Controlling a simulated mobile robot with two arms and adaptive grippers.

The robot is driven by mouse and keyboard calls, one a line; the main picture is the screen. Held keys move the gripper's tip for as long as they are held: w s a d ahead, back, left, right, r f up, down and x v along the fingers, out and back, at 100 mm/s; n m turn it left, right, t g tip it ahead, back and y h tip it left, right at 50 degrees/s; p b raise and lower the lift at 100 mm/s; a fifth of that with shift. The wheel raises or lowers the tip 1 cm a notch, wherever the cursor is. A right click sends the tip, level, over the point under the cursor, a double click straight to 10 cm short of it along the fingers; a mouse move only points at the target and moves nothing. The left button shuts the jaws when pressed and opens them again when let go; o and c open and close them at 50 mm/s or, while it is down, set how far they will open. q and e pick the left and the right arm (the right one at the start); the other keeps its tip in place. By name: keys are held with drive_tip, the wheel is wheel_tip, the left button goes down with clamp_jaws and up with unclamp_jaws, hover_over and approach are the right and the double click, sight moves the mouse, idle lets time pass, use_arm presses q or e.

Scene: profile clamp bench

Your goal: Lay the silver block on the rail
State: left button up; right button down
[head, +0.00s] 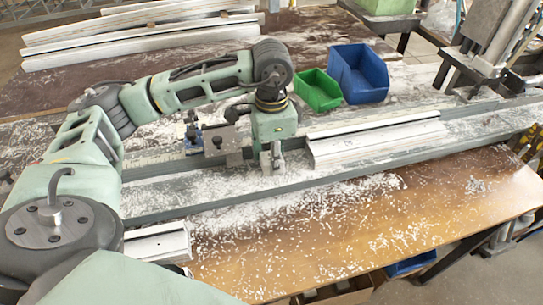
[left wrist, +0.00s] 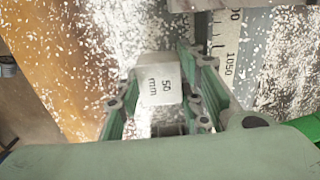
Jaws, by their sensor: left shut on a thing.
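My left gripper (head: 270,162) points down over the bench rail (head: 160,195) near the middle of the head view. It is shut on the silver block (left wrist: 160,86), a small pale block marked "50 mm" that shows between the green fingers in the left wrist view. In the head view the fingers largely hide the block. The gripper is low over the chip-strewn rail, left of a pale profile (head: 370,146). I cannot tell whether the block touches the rail. My right gripper is not in view.
A metal clamp or stop (head: 222,142) stands just left of the gripper. A green bin (head: 318,92) and a blue bin (head: 358,75) stand behind. A scale strip (left wrist: 226,50) runs beside the block.

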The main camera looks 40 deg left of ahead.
use_arm(q)
drive_tip(key=shift+f+b, duration=0.3)
drive_tip(key=shift+b, duration=0.15)
drive_tip(key=o, duration=1.3)
drive_tip(key=shift+o, duration=0.2)
drive_tip(key=shift+r, duration=0.1)
drive_tip(key=shift+w+r, duration=0.1)
drive_tip(key=shift+r, duration=0.3)
wheel_tip(320, 180, up, 11)
drive_tip(key=shift+s+d, duration=0.15)
drive_tip(key=shift+s, duration=0.05)
